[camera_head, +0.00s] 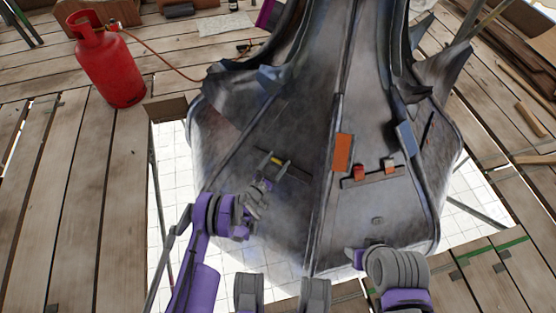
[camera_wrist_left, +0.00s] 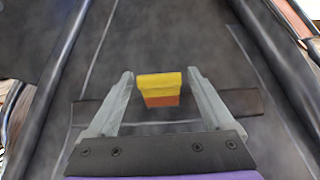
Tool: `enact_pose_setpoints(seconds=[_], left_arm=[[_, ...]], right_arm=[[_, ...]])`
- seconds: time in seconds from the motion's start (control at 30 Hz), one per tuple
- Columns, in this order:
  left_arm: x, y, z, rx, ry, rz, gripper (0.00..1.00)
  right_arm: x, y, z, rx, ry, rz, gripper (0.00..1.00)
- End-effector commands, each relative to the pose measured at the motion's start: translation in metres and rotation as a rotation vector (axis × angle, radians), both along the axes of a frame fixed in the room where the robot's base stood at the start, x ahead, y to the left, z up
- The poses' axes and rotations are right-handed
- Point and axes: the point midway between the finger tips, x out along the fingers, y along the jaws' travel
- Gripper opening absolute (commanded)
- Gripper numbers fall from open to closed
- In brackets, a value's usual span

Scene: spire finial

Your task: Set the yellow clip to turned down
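The yellow clip (camera_head: 276,159) sits on a dark strip on the left face of the grey metal spire. In the left wrist view the clip (camera_wrist_left: 160,82) shows a yellow upper part and an orange part below it. My left gripper (camera_wrist_left: 160,76) is open, with one finger on each side of the clip and a narrow gap to each. In the head view my left gripper (camera_head: 273,167) reaches up to the clip from below. My right arm is low at the right; its gripper's fingers cannot be made out.
An orange plate (camera_head: 343,152) and a strip (camera_head: 374,178) with red and orange clips are on the spire's right face. A blue-grey plate (camera_head: 406,138) is further right. A red gas cylinder (camera_head: 109,67) with a hose stands on the plank deck at the left.

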Motion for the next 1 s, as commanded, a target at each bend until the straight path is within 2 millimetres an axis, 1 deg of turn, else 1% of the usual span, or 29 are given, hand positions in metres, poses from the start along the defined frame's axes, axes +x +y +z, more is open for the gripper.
enact_pose_setpoints(seconds=[0.03,0.07,0.1,0.27,0.4,0.47,0.77,1.0], left_arm=[[0.0000,0.0001,0.0000,0.000,0.000,0.000,0.77],[0.0000,0.0001,0.0000,0.000,0.000,0.000,0.72],[0.0000,0.0001,0.0000,0.000,0.000,0.000,0.65],[0.0001,0.0002,0.0000,0.000,0.000,0.000,0.36],[0.0001,0.0002,0.0000,0.000,0.000,0.000,0.11],[0.0001,0.0003,0.0000,0.000,0.000,0.000,0.01],[0.0016,-0.0006,0.0017,0.016,0.031,0.000,0.01],[0.0067,-0.0032,0.0050,0.071,0.132,0.000,0.00]], right_arm=[[0.0000,0.0000,0.0000,0.000,0.000,0.000,0.50],[0.0000,0.0000,0.0000,0.000,0.000,0.000,0.50],[0.0000,0.0000,0.0000,0.000,0.000,0.000,0.50],[0.0000,0.0000,0.0000,0.000,0.000,0.000,0.50],[0.0001,0.0000,0.0000,0.000,0.000,0.000,0.50],[0.0001,0.0000,0.0000,0.000,0.000,0.000,0.50],[-0.0005,0.0000,0.0025,0.000,0.001,0.000,0.50],[-0.0018,0.0000,0.0091,0.000,0.001,0.000,0.50]])
